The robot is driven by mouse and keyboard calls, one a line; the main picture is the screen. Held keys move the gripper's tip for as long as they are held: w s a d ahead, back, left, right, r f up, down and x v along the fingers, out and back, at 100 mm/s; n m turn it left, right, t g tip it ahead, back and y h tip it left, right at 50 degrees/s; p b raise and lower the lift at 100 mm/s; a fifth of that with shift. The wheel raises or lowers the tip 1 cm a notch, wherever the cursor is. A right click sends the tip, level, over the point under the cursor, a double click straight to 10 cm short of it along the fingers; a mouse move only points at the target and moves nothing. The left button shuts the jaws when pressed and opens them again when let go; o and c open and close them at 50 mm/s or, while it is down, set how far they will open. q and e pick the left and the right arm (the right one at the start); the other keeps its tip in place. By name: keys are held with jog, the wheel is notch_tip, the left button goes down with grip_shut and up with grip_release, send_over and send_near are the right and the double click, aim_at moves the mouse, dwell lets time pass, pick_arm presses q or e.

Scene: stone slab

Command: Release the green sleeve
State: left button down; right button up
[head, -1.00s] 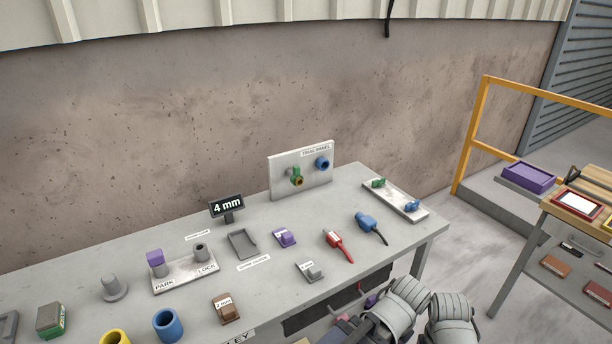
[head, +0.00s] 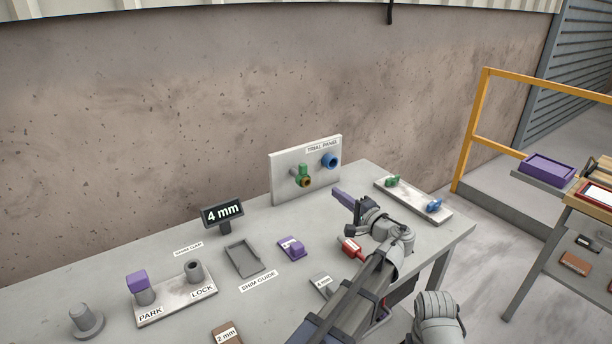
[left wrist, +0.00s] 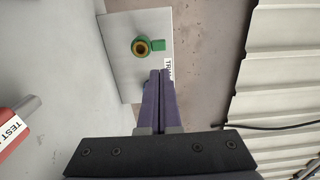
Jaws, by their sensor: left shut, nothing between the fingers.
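The green sleeve (head: 302,173) is on the upright white trial panel (head: 285,193), around a brass-coloured round end. In the left wrist view the sleeve (left wrist: 158,44) shows as a green ring with a tab beside the brass opening. My left gripper (head: 337,191), with purple fingers, is in front of the panel, to the right of the sleeve and apart from it. In the left wrist view its fingers (left wrist: 160,73) are together and empty, pointing at the panel just below the sleeve. My right gripper is not in view.
A blue round fitting (head: 330,160) is on the panel's right half. A white plate (head: 411,202) with green and blue pieces lies at the right. A red tester (head: 351,248) lies under my left arm.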

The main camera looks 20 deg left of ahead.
aim_at(305, 169)
pick_arm(q)
jog(key=shift+r, duration=0.1)
jog(key=x, duration=1.4)
jog(key=x, duration=0.3)
jog(key=shift+d, duration=0.15)
dwell(0.4)
